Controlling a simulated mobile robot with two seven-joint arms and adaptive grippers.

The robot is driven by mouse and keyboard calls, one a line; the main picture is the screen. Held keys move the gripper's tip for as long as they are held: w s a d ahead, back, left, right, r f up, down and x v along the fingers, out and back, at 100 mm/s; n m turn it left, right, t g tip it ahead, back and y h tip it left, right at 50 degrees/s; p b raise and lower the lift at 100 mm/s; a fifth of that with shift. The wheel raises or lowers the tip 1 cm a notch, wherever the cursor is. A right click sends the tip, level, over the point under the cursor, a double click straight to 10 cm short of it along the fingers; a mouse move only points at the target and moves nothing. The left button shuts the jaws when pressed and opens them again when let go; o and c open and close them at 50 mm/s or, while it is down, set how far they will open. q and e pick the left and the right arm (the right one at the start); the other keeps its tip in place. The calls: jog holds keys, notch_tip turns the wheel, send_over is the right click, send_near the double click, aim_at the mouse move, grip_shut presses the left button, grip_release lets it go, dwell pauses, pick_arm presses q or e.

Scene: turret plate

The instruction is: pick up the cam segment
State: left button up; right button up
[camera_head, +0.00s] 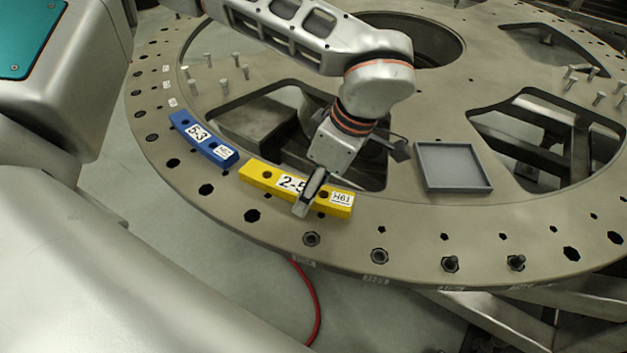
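A yellow cam segment (263,174), labelled "2-5" and "H61", lies on the turret plate (218,199) near its front rim. A blue cam segment (188,129), labelled "5-3", lies on the plate to its left. My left gripper (353,180) is over the right half of the yellow segment. Its fingers are spread apart, one crossing in front of the yellow segment and the other out to the right over the plate opening. The near finger covers part of the "2-5" label. I cannot tell whether it touches the segment. My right gripper is not in view.
A shallow grey square tray (455,188) lies on the plate to the right. Upright bolts (223,85) stand at the upper left, others at the far right. Large openings cut through the plate. A red cable (312,300) hangs below.

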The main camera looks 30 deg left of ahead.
aim_at(298, 186)
pick_arm(q)
jog(key=w+a+r, duration=0.1)
jog(key=w+a+y, duration=0.1)
jog(key=shift+w+a+r+t, duration=0.2)
jog(key=shift+a+r+t, duration=0.1)
jog(key=shift+r+t, duration=0.1)
jog(key=shift+w+a+f, duration=0.1)
jog(key=shift+a+f, duration=0.1)
jog(key=shift+x, duration=1.1)
jog(key=x, duration=0.3)
jog(key=w+x, duration=0.1)
jog(key=x, duration=0.1)
jog(key=shift+s+d+f, duration=0.1)
jog(key=shift+d+f, duration=0.05)
jog(key=c, duration=1.5)
